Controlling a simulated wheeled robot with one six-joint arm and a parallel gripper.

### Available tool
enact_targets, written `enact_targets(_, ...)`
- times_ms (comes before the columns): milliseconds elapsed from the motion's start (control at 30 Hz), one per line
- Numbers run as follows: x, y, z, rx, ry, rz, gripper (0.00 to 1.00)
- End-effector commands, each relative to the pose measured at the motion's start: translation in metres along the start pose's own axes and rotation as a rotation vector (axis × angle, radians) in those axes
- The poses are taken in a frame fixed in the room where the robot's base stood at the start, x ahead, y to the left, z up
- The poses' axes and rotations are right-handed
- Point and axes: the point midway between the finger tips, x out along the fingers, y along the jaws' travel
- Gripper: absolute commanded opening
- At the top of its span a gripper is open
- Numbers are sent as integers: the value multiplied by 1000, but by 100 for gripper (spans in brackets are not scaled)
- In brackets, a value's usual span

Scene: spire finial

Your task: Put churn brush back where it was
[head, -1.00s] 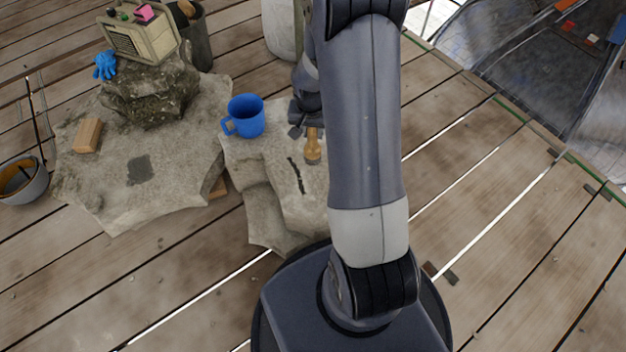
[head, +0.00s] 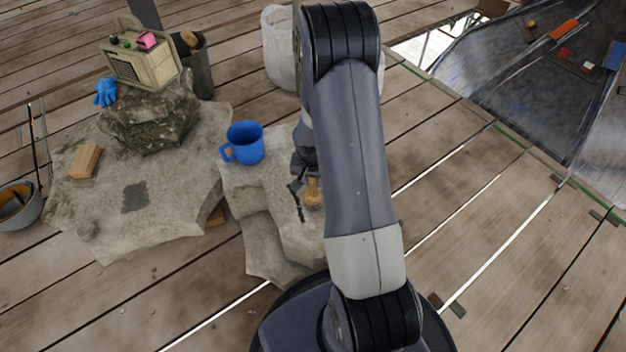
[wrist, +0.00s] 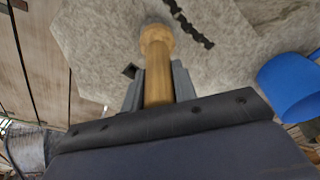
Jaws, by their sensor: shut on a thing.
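The churn brush (head: 313,193) shows as a light wooden handle with a rounded knob end. In the wrist view the handle (wrist: 157,48) stands out between the two grey fingers. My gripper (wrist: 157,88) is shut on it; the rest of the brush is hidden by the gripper. In the head view my gripper (head: 303,186) is over the right part of the pale stone slab (head: 262,205), beside a dark jagged crack and just in front of the blue mug. I cannot tell whether the brush touches the stone.
The blue mug (head: 245,143) stands on the slab close to my gripper. A wooden block (head: 85,161), a blue glove (head: 105,92) and a radio (head: 140,58) on a mossy rock are left. Buckets stand behind and at far left.

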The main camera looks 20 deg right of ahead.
Motion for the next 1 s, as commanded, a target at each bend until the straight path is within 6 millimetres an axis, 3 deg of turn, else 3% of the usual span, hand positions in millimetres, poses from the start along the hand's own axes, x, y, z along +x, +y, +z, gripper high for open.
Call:
enact_targets(167, 5, 0, 1, 0, 0, 0, 0)
enact_targets(200, 3, 0, 1, 0, -1, 0, 30)
enact_targets(433, 3, 0, 1, 0, -1, 0, 49)
enact_targets(767, -2, 0, 0, 0, -1, 0, 49)
enact_targets(1000, -47, 0, -1, 0, 3, -1, 49)
